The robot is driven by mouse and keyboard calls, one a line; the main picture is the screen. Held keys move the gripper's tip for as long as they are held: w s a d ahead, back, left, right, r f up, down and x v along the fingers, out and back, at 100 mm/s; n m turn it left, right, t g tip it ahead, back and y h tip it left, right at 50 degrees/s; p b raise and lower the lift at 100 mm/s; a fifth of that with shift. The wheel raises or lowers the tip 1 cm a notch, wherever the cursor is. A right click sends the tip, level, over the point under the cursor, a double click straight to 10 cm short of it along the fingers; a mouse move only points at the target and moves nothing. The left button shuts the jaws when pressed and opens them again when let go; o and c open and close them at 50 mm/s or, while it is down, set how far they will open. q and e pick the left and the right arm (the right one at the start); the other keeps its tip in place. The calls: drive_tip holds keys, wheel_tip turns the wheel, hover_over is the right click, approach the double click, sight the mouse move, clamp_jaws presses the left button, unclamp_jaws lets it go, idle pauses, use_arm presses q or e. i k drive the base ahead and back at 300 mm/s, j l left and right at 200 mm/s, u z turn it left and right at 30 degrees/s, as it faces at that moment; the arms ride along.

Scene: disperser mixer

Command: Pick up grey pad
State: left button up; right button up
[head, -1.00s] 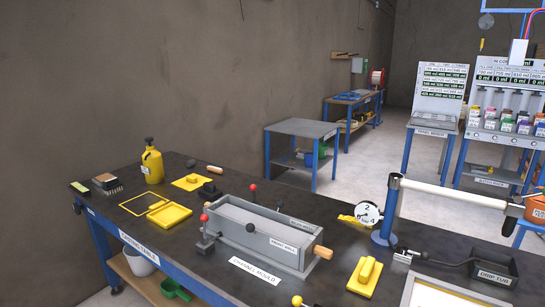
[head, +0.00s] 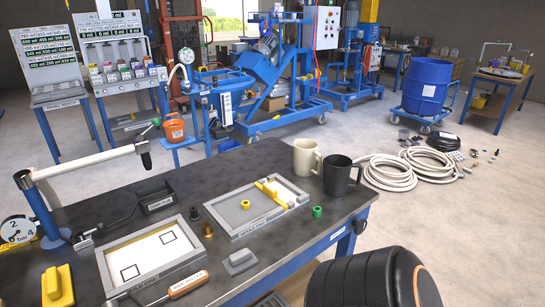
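Neither of my grippers shows in the head view.
A framed tray (head: 108,256) with a white sheet lies left of the pad, a wood-handled tool (head: 188,285) by its front. Another framed tray (head: 254,227) lies behind right. Two mugs (head: 306,157) (head: 338,175) stand at the far right corner. A yellow pad (head: 58,284) is far left.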

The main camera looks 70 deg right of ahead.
sight(240, 261)
drive_tip(key=z, duration=1.5)
